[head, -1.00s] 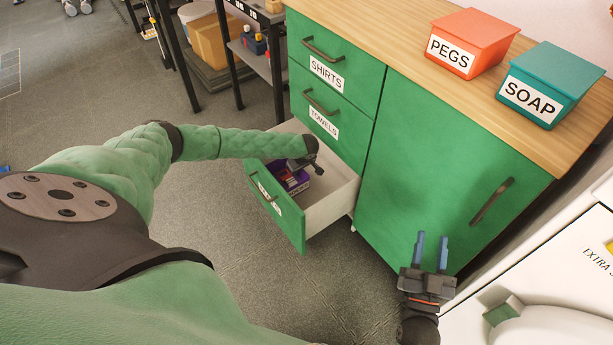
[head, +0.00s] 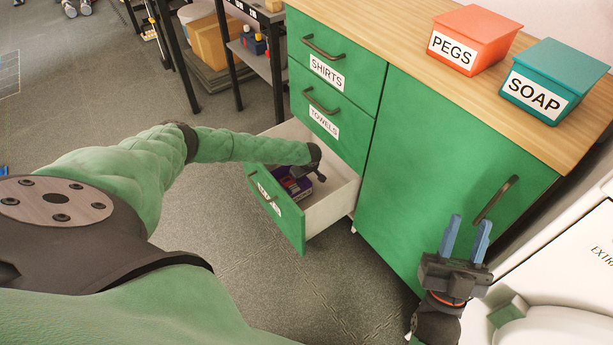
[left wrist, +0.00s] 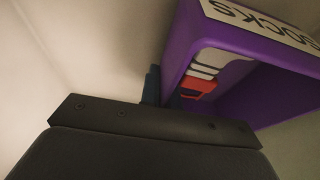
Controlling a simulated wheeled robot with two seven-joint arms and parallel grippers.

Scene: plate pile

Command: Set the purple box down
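The purple box (head: 294,187) is inside the open bottom drawer (head: 330,205) of the green cabinet. In the left wrist view the purple box (left wrist: 185,55) is tilted in the picture, with a SOCKS label and grey and red things inside. My left gripper (head: 306,172) is down in the drawer at the box's right side. In the left wrist view a blue finger (left wrist: 151,86) lies against the box wall, and the gripper looks shut on that wall; the other finger is mostly hidden. My right gripper (head: 466,240) is open and empty in front of the cabinet door.
The drawers above, labelled SHIRTS (head: 327,72) and TOWELS (head: 324,121), are shut. An orange PEGS box (head: 475,30) and a teal SOAP box (head: 560,70) stand on the wooden top. A white appliance (head: 560,275) is at the lower right. Floor is clear before the drawer.

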